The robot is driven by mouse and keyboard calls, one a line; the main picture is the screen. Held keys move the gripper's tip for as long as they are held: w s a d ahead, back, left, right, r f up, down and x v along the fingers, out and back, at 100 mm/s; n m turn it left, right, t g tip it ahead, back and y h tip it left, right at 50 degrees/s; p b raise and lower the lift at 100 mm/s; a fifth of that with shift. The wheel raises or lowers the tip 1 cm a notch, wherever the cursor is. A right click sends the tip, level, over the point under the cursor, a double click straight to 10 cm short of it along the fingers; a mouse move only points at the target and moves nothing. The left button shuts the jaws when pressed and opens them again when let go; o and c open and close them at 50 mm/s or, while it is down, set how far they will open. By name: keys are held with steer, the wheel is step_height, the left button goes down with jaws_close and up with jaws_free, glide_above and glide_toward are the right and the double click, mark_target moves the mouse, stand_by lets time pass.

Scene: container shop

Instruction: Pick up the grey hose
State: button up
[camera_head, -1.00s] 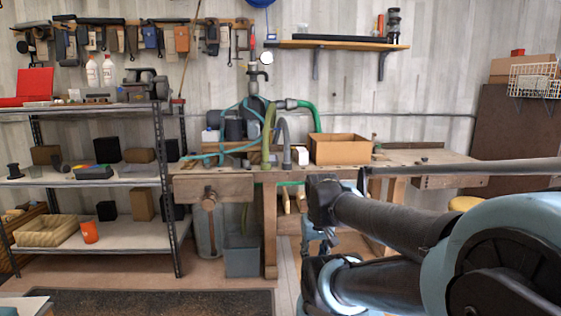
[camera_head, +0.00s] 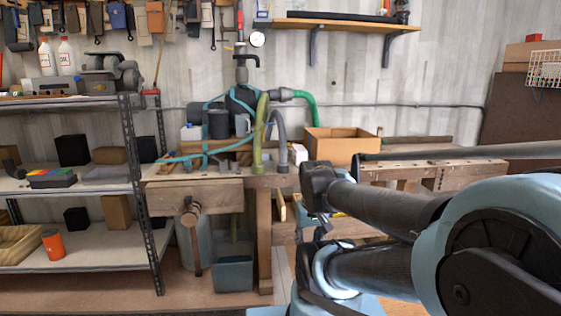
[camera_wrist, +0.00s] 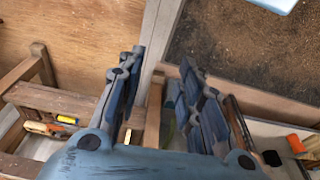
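The grey hose (camera_head: 281,132) hangs as a curved piece at the back of the workbench in the head view, just right of a green hose (camera_head: 260,132). Its lower end comes down to the bench top. My gripper (camera_wrist: 165,65) shows in the wrist view with its two dark fingers spread apart and nothing between them. In the head view my arm is at the right front, well apart from the hose. The grey hose is not seen in the wrist view.
The wooden workbench (camera_head: 217,178) carries a pump with hoses and an open cardboard box (camera_head: 340,148) right of the grey hose. A metal shelf rack (camera_head: 100,254) stands at left. A dark mat (camera_wrist: 250,45) shows in the wrist view.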

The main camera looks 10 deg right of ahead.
steer(key=shift+w+d, duration=0.15)
steer(key=o, duration=0.6)
steer(key=shift+a+r, duration=0.35)
steer(key=shift+r, duration=0.1)
steer(key=w+a+r+n+t+y, duration=0.2)
steer(key=w+a+r+y, duration=0.15)
steer(key=w, duration=0.55)
steer(key=n+t+y, duration=0.3)
steer(key=t+y, duration=0.2)
steer(key=t, duration=0.7)
glide_toward(285, 158)
steer(key=x, duration=0.7)
steer(key=shift+x, duration=2.6)
